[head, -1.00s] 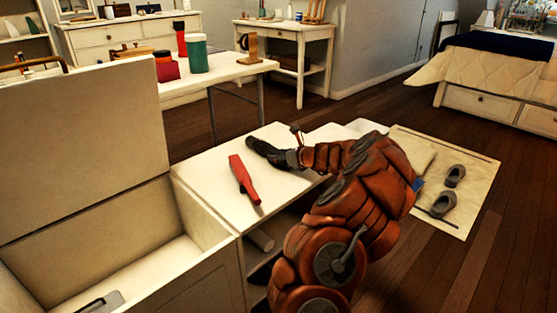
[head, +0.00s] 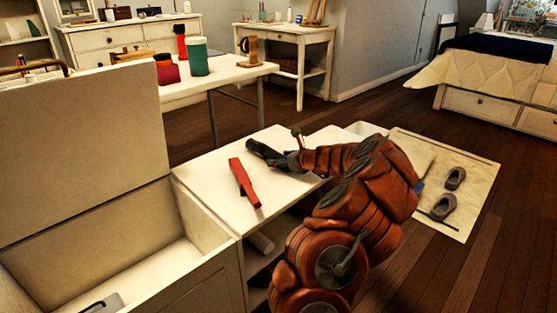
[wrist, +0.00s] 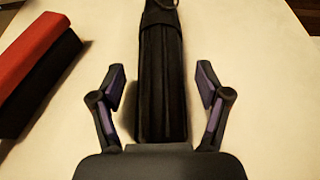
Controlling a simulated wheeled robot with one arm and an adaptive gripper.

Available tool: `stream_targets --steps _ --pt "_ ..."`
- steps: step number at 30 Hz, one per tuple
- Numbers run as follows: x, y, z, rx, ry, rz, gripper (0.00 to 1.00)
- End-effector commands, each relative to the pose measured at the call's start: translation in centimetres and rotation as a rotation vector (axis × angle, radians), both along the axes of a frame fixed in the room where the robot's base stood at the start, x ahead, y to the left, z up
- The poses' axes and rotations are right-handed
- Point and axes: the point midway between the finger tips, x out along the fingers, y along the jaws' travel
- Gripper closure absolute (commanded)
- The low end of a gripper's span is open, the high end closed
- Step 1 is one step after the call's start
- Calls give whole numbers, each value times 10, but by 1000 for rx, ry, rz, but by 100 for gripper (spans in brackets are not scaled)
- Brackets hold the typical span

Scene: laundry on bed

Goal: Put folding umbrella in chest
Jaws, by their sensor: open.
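The folding umbrella (wrist: 162,80) is black and slim with a wrist loop at its far end, and lies on the white cabinet top. In the wrist view it runs lengthwise between the two fingers of my gripper (wrist: 161,82). The fingers are open, with a gap on each side of it. In the head view my gripper (head: 270,155) is low over the cabinet top and hard to tell from the dark umbrella. The white chest (head: 205,278) stands at the left with its lid (head: 80,150) raised; a grey object (head: 102,303) is partly visible inside.
A red-and-black object (head: 244,183) lies on the cabinet top (head: 210,175), left of the umbrella; it also shows in the wrist view (wrist: 38,65). A table (head: 230,72) with a green canister (head: 197,56) stands behind. Shoes (head: 448,192) rest on a mat at right.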

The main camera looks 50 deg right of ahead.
Motion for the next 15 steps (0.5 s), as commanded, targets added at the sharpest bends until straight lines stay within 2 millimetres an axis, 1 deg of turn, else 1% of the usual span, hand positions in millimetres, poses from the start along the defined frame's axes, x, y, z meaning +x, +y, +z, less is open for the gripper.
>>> stream_targets --steps 1,6,15 --pt "-7 -1 6 2 -1 -3 24" --pt "-32 -1 19 2 -4 -5 24" --pt "-76 0 35 1 -2 -3 24"
